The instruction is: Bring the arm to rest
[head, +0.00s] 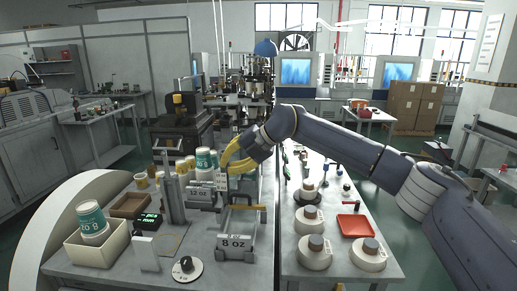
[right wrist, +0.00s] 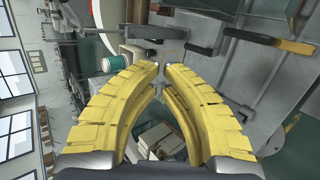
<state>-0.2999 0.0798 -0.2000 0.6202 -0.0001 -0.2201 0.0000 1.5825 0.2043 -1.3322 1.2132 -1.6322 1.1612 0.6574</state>
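My right arm reaches in from the right in the head view, over the bench. Its yellow-fingered right gripper (head: 224,166) is above the middle of the bench, close to a white and teal paper cup (head: 205,160). In the right wrist view the two curved yellow fingers of the gripper (right wrist: 162,69) bow toward each other. Their tips nearly meet, and I see nothing held between them. A teal and white cup (right wrist: 109,65) shows beyond the left finger, apart from it. My left gripper is not in view.
A cream box (head: 98,252) with stacked cups stands at the front left of the bench. A metal fixture marked 8 OZ (head: 237,243) is below the gripper. Round white stations (head: 314,253) and a red tray (head: 354,226) are on the right table (head: 335,273).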

